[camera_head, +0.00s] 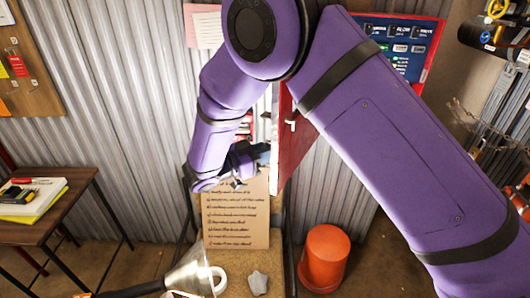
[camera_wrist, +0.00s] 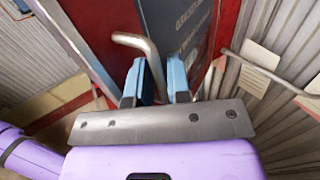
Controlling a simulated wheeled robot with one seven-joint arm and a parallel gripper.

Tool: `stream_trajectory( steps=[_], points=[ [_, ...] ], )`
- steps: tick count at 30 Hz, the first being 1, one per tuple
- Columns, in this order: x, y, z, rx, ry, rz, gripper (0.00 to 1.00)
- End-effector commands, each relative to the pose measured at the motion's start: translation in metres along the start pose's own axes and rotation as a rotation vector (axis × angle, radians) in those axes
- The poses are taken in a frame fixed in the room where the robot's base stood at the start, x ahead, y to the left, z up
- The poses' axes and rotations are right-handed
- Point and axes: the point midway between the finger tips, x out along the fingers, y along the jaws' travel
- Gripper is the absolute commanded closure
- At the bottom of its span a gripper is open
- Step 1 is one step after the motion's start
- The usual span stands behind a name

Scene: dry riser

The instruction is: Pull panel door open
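The red panel door (camera_head: 296,145) stands swung outward in the head view, seen at a steep angle, with a small pale handle (camera_head: 292,124) on it. My gripper (camera_head: 254,156) is just left of the door, partly hidden by my wrist. In the wrist view, my gripper (camera_wrist: 162,82) has its two blue fingers apart. A bent metal bar handle (camera_wrist: 140,42) runs down toward the gap between them; I cannot tell whether they touch it. Behind it are a dark lettered face (camera_wrist: 182,28) and red panel edges.
An orange bucket (camera_head: 325,257) stands on the floor below the door. A lettered board (camera_head: 236,215) is below my gripper. A wooden table (camera_head: 50,210) is at the left. Valve pipes (camera_head: 495,35) are at the upper right. Corrugated wall (camera_head: 120,70) lies behind.

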Motion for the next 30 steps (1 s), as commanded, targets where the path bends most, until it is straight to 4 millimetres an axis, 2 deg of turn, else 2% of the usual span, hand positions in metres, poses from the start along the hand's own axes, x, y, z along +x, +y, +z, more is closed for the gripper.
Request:
stream_trajectory(
  steps=[10,14,24,30],
  points=[
    [-0.001,0.000,0.000,0.002,-0.001,-0.001,0.68],
    [-0.010,0.000,0.000,0.002,-0.001,-0.003,0.68],
    [-0.070,-0.001,0.001,0.002,-0.002,-0.004,0.68],
    [-0.097,0.000,0.001,0.002,-0.001,-0.001,0.68]
  ],
)
